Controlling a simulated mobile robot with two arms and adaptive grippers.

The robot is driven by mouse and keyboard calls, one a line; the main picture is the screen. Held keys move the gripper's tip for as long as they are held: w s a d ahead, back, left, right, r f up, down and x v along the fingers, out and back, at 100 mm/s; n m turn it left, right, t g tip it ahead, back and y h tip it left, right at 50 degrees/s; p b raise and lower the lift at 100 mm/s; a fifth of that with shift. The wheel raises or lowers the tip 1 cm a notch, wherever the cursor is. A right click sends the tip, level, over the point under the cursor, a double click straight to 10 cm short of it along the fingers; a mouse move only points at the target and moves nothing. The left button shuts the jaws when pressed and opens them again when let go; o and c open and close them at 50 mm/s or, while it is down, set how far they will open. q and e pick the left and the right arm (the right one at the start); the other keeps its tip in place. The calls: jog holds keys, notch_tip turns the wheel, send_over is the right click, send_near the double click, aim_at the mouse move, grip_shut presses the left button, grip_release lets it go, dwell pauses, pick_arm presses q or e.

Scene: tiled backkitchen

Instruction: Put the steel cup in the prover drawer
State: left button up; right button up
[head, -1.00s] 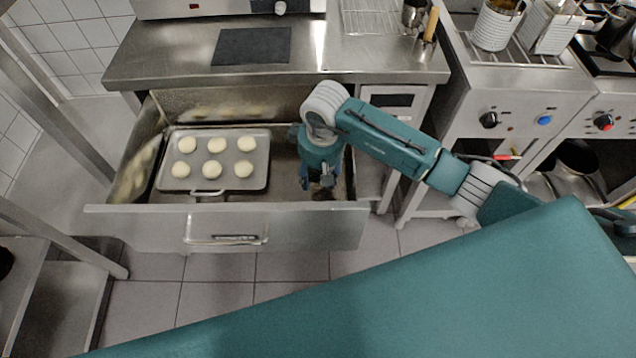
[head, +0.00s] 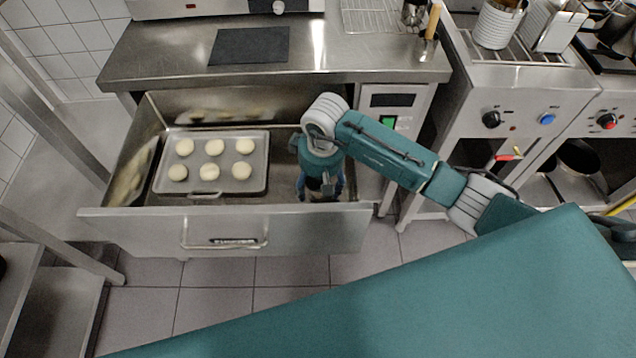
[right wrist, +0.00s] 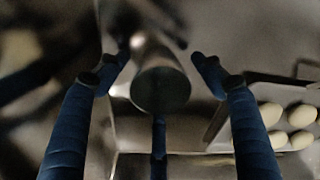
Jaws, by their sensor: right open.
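The prover drawer (head: 128,222) is pulled open in the head view, below the steel counter. My right gripper (head: 320,192) points down into its right part, with its fingers apart. In the right wrist view, the steel cup (right wrist: 160,84) is between the open fingers of my right gripper, its dark round end facing the camera. I see a gap on each side of the cup. In the head view the cup is mostly hidden by my gripper, and whether it touches the drawer floor is hard to tell. My left gripper is not in view.
A tray (head: 262,162) with several dough balls (head: 213,147) fills the left and middle of the drawer. The drawer's front wall is close to my gripper. The counter (head: 180,72) above holds a dark mat (head: 250,46) and a wire rack (head: 372,18).

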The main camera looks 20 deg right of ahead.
jog(key=shift+r+p, duration=0.3)
jog(key=shift+r, duration=0.05)
notch_tip(320, 180, up, 12)
jog(key=s+p, duration=0.1)
jog(key=p, duration=0.5)
jog(key=shift+d+f, duration=0.15)
jog(key=shift+f, duration=0.05)
